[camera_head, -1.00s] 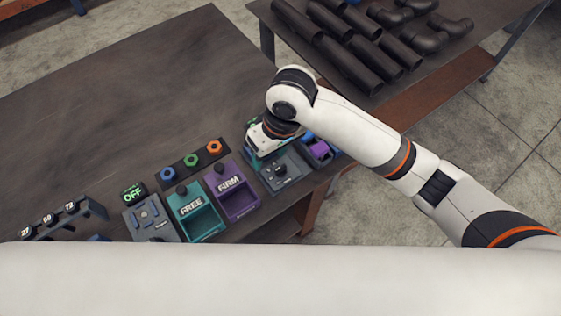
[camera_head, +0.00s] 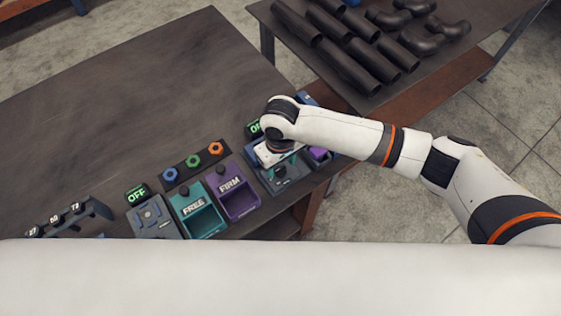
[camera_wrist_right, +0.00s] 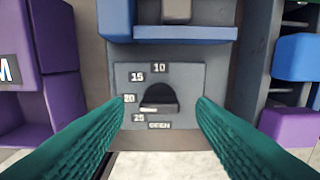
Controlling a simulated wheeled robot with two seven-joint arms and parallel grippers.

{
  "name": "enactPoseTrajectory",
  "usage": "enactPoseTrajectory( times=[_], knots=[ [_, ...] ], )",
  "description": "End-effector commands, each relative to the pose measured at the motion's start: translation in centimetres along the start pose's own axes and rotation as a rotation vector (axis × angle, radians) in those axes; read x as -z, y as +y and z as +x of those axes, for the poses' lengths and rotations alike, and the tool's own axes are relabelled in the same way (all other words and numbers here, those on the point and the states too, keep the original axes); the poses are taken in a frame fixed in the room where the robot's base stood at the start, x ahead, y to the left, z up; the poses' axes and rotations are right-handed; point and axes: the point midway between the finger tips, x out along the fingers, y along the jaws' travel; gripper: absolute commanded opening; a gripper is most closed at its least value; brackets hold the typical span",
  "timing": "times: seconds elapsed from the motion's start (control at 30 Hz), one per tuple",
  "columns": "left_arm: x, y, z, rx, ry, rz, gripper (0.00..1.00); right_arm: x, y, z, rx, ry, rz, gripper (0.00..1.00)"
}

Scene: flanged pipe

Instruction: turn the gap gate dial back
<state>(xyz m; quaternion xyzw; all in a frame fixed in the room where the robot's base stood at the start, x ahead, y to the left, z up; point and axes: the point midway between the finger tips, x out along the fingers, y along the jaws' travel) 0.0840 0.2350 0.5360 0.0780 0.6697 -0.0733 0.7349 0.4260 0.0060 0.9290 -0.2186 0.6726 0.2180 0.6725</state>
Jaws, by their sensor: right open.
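The gap gate dial (camera_wrist_right: 158,97) is a dark round knob on a grey panel (camera_wrist_right: 185,77) in the right wrist view. Labels 10, 15, 20, 25 and OPEN run around its left side. A pale mark shows at the knob's lower left; I cannot tell exactly which label it points to. My right gripper (camera_wrist_right: 160,103) is open, its green ridged fingers on either side of the dial with visible space between. In the head view my right gripper (camera_head: 281,170) is over the grey dial unit (camera_head: 290,184), partly hiding it. My left gripper is not in view.
To the left are the purple FIRM bin (camera_head: 236,199), the teal FREE bin (camera_head: 197,212) and a grey unit with an OFF display (camera_head: 137,194). A small rack (camera_head: 85,213) stands further left. Dark pipes (camera_head: 350,62) lie on another table.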

Motion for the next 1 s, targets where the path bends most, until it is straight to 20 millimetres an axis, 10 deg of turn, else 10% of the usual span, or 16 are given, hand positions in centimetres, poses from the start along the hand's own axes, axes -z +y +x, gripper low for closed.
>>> enactPoseTrajectory(
  times=[0.43,0.7,1.0],
  knots=[
    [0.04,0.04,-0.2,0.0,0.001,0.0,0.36,0.02,0.03,1.21,0.0,0.0,-0.002,0.51],
    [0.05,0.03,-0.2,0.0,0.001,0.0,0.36,0.01,0.02,1.18,0.0,-0.001,-0.001,0.07],
    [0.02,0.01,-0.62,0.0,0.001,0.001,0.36,0.03,0.05,1.05,-0.001,0.001,-0.038,0.06]
  ],
)
